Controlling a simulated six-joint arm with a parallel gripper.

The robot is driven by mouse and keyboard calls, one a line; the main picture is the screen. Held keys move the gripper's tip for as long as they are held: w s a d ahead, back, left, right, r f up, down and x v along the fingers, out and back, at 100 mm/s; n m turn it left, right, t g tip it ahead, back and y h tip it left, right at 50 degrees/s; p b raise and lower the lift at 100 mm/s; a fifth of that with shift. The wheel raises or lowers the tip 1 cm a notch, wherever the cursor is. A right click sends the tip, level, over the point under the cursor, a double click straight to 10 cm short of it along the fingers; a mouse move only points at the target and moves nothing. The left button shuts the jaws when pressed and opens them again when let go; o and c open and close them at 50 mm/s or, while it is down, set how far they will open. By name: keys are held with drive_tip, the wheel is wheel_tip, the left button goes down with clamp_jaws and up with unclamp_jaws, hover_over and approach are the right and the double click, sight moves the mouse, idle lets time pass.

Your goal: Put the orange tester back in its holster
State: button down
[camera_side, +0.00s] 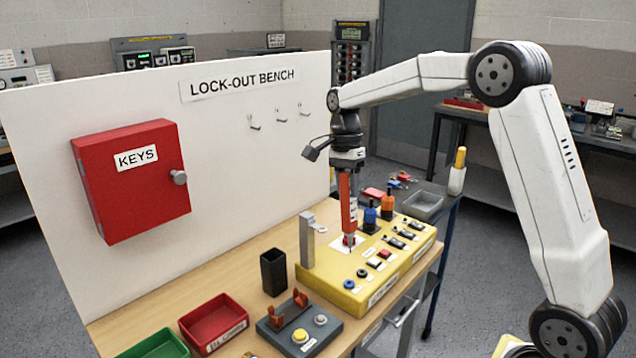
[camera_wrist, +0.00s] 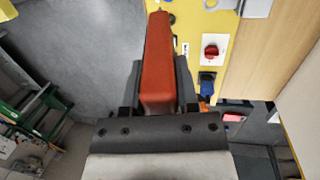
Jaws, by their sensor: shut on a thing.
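My gripper (camera_side: 347,168) points down above the yellow panel box (camera_side: 340,296) and is shut on the orange tester (camera_side: 346,200). The tester hangs upright below the jaws. Its lower end is in front of or just above the red knob (camera_side: 349,240) on a white plate; I cannot tell whether they touch. In the wrist view the tester (camera_wrist: 158,60) lies between the two dark fingers, with the red knob (camera_wrist: 211,51) apart to its right. A black, open-topped upright box (camera_side: 273,273), which looks like the holster, stands on the bench left of the panel.
A metal post (camera_side: 307,240) rises at the panel's left end. Blue (camera_side: 370,216) and orange (camera_side: 388,203) handled parts stand close right of the tester. A grey block with orange clips (camera_side: 299,326), a red bin (camera_side: 213,323) and a green bin (camera_side: 153,346) occupy the front bench.

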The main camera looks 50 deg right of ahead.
drive_tip(key=v, duration=0.3)
drive_tip(key=s+v, duration=0.1)
drive_tip(key=v, duration=0.1)
drive_tip(key=a+v, duration=0.1)
drive_tip(key=v, duration=0.2)
drive_tip(key=shift+s+d+r, duration=0.1)
drive_tip(key=shift+s+r, duration=0.1)
drive_tip(key=shift+r, duration=0.35)
drive_tip(key=shift+w+a+t+h, duration=0.6)
drive_tip(key=shift+w+a+t, duration=0.4)
drive_tip(key=shift+w+a, duration=5.15)
wheel_tip(320, 180, down, 5)
drive_tip(key=w+d, duration=0.2)
drive_tip(key=shift+f, duration=0.3)
wheel_tip(320, 180, down, 13)
drive_tip(key=shift+f, duration=2.5)
